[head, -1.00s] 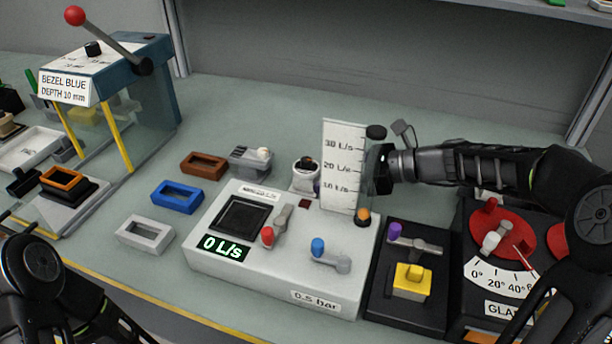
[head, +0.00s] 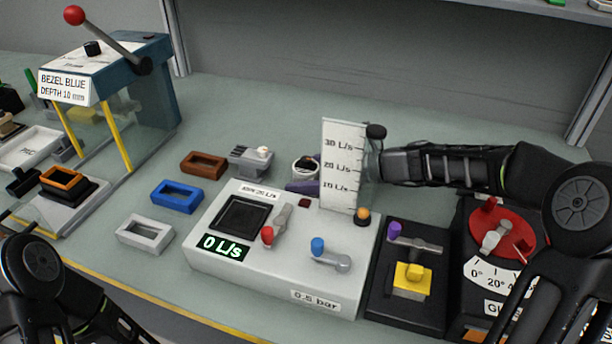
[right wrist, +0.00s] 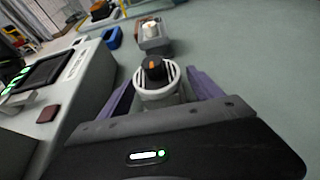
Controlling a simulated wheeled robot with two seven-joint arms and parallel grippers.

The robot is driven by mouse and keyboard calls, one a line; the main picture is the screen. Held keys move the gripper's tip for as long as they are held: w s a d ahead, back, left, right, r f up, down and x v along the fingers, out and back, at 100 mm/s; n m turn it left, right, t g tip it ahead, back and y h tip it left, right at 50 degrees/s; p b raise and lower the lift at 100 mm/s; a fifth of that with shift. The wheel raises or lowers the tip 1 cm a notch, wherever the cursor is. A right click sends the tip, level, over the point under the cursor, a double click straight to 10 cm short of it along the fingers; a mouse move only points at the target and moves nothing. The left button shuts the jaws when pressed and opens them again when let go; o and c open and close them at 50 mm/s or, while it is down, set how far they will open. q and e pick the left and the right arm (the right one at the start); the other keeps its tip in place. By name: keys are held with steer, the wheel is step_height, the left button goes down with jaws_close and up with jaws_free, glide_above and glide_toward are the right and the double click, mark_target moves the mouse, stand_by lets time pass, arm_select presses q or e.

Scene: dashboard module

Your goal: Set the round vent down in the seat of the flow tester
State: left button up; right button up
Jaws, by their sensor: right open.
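The round vent (right wrist: 157,82), a white slatted ring with a black knob marked orange, stands behind the flow tester. In the head view the vent (head: 305,166) shows just left of the scale panel. My right gripper (right wrist: 163,78) is open, its purple fingers on either side of the vent; whether they touch it I cannot tell. In the head view the scale panel hides most of this gripper. The flow tester (head: 275,275) is a light grey box reading 0 L/s, with an empty-looking dark square seat (head: 243,216) on top. Only my left arm shows, without its gripper.
The upright scale panel (head: 341,165) stands between my right arm and the seat. Red (head: 268,236) and blue (head: 318,246) levers rise from the tester's top. A grey block (head: 250,160) and brown (head: 204,164), blue (head: 177,196) and white (head: 145,234) frames lie left of it.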

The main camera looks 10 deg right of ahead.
steer(key=shift+c, duration=0.3)
steer(key=c, duration=1.5)
steer(key=shift+r, duration=0.15)
step_height(320, 180, up, 10)
steer(key=shift+f+p, duration=0.1)
steer(key=shift+p, duration=0.6)
